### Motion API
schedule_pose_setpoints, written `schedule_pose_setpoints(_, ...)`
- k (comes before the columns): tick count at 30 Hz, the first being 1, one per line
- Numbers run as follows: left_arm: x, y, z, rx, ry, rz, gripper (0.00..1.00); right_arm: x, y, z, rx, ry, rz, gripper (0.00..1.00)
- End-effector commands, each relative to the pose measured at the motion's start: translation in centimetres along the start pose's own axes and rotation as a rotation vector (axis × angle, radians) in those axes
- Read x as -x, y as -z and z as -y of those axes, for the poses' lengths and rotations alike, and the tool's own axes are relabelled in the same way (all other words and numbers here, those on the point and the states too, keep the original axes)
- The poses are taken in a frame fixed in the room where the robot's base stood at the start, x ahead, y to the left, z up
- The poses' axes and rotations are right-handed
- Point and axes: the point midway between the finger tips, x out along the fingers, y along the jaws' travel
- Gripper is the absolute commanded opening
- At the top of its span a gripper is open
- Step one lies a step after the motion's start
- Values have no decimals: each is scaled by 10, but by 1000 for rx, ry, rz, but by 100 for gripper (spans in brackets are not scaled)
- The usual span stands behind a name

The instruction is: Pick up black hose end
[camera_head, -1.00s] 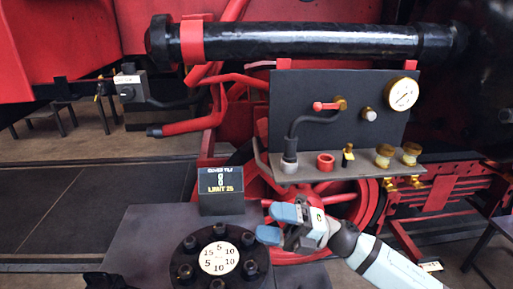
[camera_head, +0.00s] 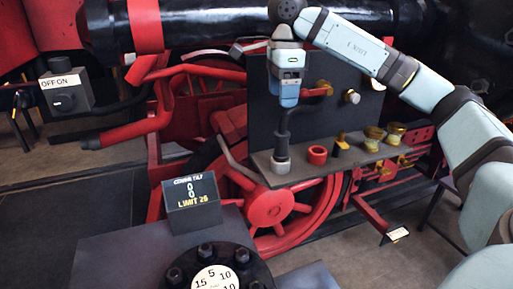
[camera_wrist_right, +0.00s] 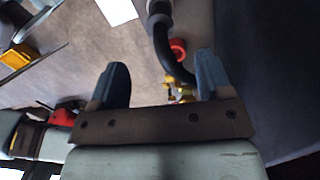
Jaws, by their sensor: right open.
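The black hose (camera_head: 284,121) rises from its grey end (camera_head: 281,160), which sits on the shelf of the dark panel. It bends near the top, where my right gripper hides part of it. My right gripper (camera_head: 289,101) points down in front of the panel, over the hose, with its jaws open. In the right wrist view the hose (camera_wrist_right: 161,42) curves down into the space between the two blue fingers (camera_wrist_right: 163,76). I cannot tell whether a finger touches it. My left gripper is not in view.
A red ring (camera_head: 317,155), a small yellow-and-black piece (camera_head: 341,144) and brass fittings (camera_head: 373,137) stand right of the hose end on the shelf (camera_head: 300,172). A small display box (camera_head: 191,203) and a bolted flange (camera_head: 214,277) are in front.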

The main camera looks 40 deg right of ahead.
Motion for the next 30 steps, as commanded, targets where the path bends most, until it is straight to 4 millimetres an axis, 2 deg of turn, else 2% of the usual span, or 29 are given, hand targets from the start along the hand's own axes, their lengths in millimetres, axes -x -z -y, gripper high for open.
schedule_pose_setpoints(4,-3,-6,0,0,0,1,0,-8,7,1,-9,10,-19,72)
schedule_pose_setpoints(8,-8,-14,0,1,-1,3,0,-30,6,1,-7,7,-18,72)
schedule_pose_setpoints(15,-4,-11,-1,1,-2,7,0,-70,7,1,-7,8,-18,72)
schedule_pose_setpoints(23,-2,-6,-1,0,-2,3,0,-89,6,1,-7,8,-17,72)
schedule_pose_setpoints(30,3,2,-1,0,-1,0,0,-124,5,0,-8,8,-17,72)
